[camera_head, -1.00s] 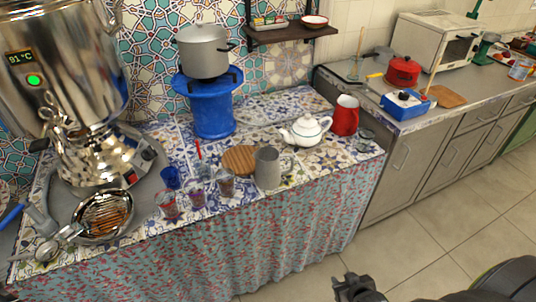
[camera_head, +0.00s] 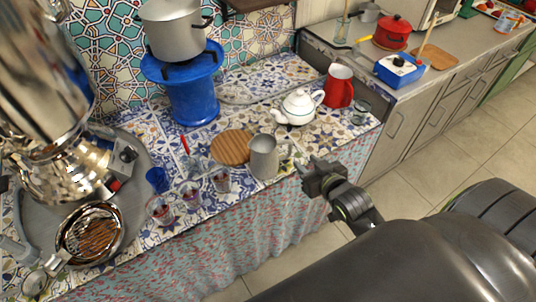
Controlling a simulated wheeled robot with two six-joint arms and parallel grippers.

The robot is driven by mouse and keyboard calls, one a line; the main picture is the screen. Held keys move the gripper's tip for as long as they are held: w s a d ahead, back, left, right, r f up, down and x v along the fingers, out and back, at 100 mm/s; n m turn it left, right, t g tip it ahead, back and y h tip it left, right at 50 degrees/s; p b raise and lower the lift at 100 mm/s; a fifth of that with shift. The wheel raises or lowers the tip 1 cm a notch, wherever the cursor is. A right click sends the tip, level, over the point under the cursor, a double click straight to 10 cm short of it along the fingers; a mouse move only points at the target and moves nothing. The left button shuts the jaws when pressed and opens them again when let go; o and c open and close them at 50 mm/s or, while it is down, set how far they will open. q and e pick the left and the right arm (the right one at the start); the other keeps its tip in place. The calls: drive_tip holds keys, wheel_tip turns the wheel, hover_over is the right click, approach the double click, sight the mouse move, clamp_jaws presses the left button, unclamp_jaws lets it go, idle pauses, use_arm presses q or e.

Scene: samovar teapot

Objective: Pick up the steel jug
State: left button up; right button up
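The steel jug (camera_head: 263,159) is a grey metal mug-shaped vessel. It stands upright near the front edge of the tiled table, with its handle on the right side. My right gripper (camera_head: 302,168) is just right of the jug, close to the handle and pointing at it. I see no clear contact, and the fingertips are too small and dark to tell whether they are open or shut. The jug is still on the table. My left gripper is not in view.
A wooden board (camera_head: 231,146) lies left of the jug, with glasses (camera_head: 221,181) in front of it. A white teapot (camera_head: 298,107) and a red jug (camera_head: 338,86) stand behind to the right. The large samovar (camera_head: 50,110) fills the left. Open floor lies front right.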

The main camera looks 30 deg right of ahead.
sight(291, 148)
drive_tip(key=x, duration=0.6)
drive_tip(key=shift+w+f, duration=0.2)
drive_tip(key=shift+w, duration=0.1)
drive_tip(key=shift+p+x, duration=0.65)
drive_tip(key=shift+x, duration=2.2)
drive_tip(key=shift+r, duration=0.2)
clamp_jaws()
drive_tip(key=shift+w+r, duration=0.1)
